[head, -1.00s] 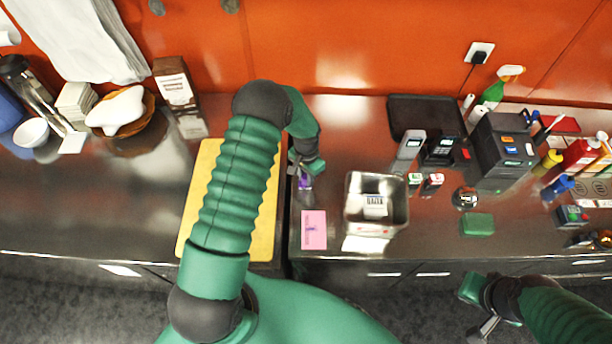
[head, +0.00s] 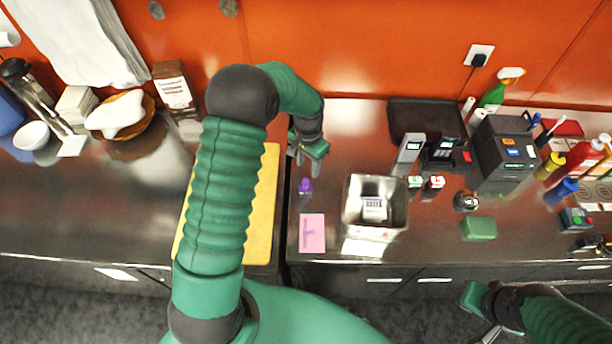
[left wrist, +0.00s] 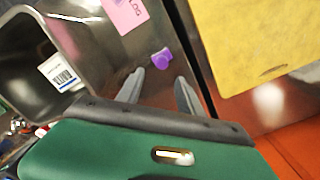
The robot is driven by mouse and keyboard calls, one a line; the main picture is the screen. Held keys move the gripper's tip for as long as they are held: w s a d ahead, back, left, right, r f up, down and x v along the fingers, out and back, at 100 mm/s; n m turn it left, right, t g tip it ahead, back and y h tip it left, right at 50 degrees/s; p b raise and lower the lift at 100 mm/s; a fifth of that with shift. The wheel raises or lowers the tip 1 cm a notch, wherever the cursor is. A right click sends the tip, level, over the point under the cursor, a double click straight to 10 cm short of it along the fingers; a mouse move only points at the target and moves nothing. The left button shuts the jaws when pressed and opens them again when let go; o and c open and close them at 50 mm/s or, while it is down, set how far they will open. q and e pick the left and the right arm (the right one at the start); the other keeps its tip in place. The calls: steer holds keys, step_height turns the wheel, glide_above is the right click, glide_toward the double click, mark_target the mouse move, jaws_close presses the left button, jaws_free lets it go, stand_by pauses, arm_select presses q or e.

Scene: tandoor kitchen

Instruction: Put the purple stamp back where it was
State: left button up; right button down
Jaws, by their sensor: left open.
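The purple stamp (head: 305,186) stands on the steel counter, just above a pink card (head: 312,233) with a purple mark on it. In the left wrist view the stamp (left wrist: 162,58) is beyond my fingertips and apart from them, with the pink card (left wrist: 126,14) nearby. My left gripper (head: 300,158) is open and empty, behind the stamp on the wall side; its two spread fingers (left wrist: 158,82) show in the left wrist view. My right gripper (head: 487,332) is low at the front right, partly cut off by the frame, and its jaws are unclear.
A steel tray (head: 404,211) holding a labelled item is right of the card. A yellow board (head: 262,225) lies left, partly behind my left arm. Red and green stamps (head: 434,183), a green box (head: 479,228) and a card terminal (head: 440,150) stand farther right.

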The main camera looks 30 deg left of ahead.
arm_select(q)
steer(key=s+d+r+n+t, duration=0.1)
steer(key=s+d+r, duration=0.4)
steer(key=s, duration=0.4)
steer(key=s+d+r+n+t, duration=0.1)
steer(key=s+d+r+t, duration=0.1)
steer(key=s+d+r, duration=0.4)
step_height(320, 180, down, 8)
steer(key=s+b, duration=0.1)
steer(key=b, duration=0.4)
steer(key=shift+s+b, duration=0.3)
arm_select(e)
steer(key=x, duration=0.2)
steer(key=s+x, duration=0.1)
steer(key=x, duration=0.2)
steer(key=shift+s+f, duration=0.1)
steer(key=shift+f, duration=0.3)
arm_select(q)
steer(key=shift+d, duration=0.2)
arm_select(e)
steer(key=shift+d, duration=0.15)
